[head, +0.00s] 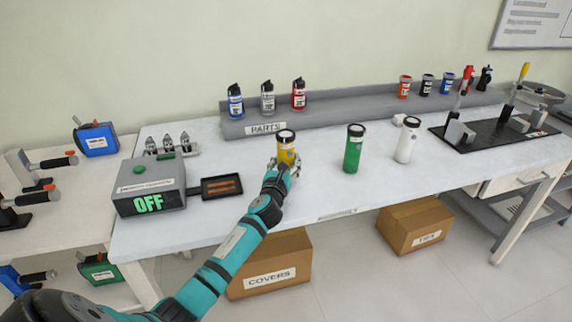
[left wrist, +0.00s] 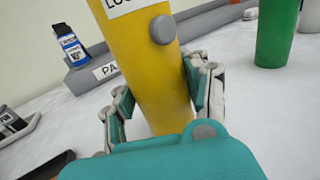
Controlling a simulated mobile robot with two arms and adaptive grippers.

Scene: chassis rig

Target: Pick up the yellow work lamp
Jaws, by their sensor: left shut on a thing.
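The yellow work lamp (head: 286,150) stands upright on the white table, with a dark top. My left gripper (head: 285,167) is at its lower body, with the fingers around it. In the left wrist view the yellow lamp (left wrist: 158,75) fills the middle, with a grey button and part of a white label showing. The fingers of my left gripper (left wrist: 160,108) press on both sides of it. The lamp's base is partly hidden by the gripper. I cannot tell whether it touches the table. My right gripper is not in view.
A green lamp (head: 353,148) and a white lamp (head: 407,139) stand to the right. A grey box reading OFF (head: 150,187) and a small black tray (head: 221,187) are to the left. The grey parts shelf (head: 345,107) runs behind. Table space in front of the green lamp is clear.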

